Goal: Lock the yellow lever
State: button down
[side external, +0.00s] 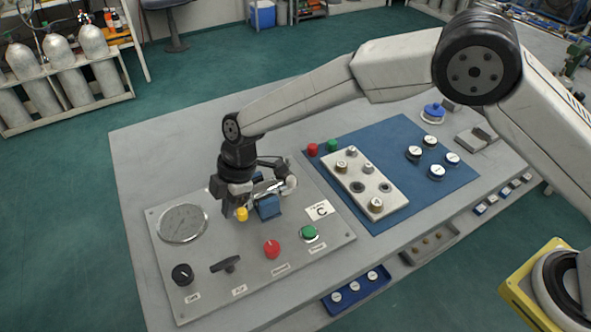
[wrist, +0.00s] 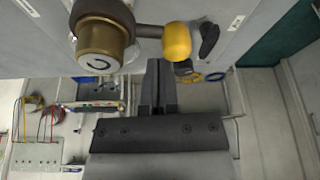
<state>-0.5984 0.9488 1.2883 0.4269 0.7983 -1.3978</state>
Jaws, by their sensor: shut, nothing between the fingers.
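The yellow lever knob (side external: 242,214) shows just below my gripper on the grey panel. In the wrist view the yellow knob (wrist: 177,42) sits on a short grey stem that runs left to a round brass valve body (wrist: 100,45). My gripper (wrist: 158,80) has its dark fingers together, with nothing between them. The fingertips appear just below the stem and the knob in that view. I cannot tell whether they touch. In the side view my gripper (side external: 236,200) hides most of the lever and the valve.
A blue block (side external: 268,207) stands close to the right of the lever. A blue mat (side external: 405,135) lies behind right.

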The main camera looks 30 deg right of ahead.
jog(key=shift+a, duration=0.2)
notch_tip(320, 180, up, 9)
jog(key=shift+a+r, duration=0.15)
jog(key=shift+r, duration=0.05)
dwell(0.9)
